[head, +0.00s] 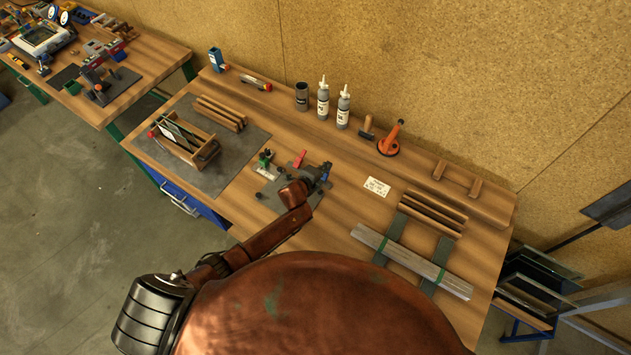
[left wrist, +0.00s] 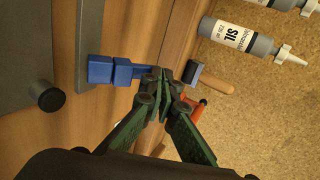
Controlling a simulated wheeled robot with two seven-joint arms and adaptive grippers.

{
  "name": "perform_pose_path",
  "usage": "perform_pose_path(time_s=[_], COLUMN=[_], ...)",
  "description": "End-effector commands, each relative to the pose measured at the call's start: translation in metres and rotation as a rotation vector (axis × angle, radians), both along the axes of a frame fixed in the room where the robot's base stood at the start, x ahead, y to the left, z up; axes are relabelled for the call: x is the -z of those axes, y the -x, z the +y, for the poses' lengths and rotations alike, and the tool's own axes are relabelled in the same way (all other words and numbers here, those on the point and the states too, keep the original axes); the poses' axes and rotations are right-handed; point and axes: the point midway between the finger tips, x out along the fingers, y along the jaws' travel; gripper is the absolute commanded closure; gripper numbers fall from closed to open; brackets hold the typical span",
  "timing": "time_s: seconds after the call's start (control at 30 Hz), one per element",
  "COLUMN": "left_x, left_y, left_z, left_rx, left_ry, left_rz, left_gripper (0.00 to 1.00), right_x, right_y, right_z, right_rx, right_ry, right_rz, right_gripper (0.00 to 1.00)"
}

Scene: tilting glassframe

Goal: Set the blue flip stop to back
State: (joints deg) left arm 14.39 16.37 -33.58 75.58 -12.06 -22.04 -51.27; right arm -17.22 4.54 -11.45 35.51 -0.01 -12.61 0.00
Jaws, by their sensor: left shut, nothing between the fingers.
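The blue flip stop (left wrist: 108,70) shows in the left wrist view as a stepped blue block beside a grey metal bar. My left gripper (left wrist: 163,76) is shut with green fingers, its tips just right of the blue block. Whether the tips touch the block I cannot tell. In the head view my left gripper (head: 320,176) is small and dark over the fixture plate (head: 275,189) in the middle of the bench, and it partly hides the stop there. My right gripper is not in view.
A red part (head: 300,158) and a green part (head: 265,159) stand close to my left gripper. Two bottles (head: 343,108), a dark cup (head: 302,96) and an orange suction lifter (head: 390,141) stand at the back.

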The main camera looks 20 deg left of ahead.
Motion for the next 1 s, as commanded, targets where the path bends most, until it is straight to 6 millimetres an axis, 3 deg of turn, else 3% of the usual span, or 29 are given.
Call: perform_pose_path(time_s=[0.63,1.0], left_x=[-0.017,-0.017], left_y=[0.001,0.001], left_z=[0.001,0.001], left_rx=[0.000,0.000], left_ry=[0.001,0.001], left_rz=[-0.002,-0.002], left_gripper=[1.00,1.00], right_x=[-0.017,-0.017], right_y=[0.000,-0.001], right_z=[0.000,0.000], right_rx=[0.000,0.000], right_ry=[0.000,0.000], right_rz=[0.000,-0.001], right_gripper=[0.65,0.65])
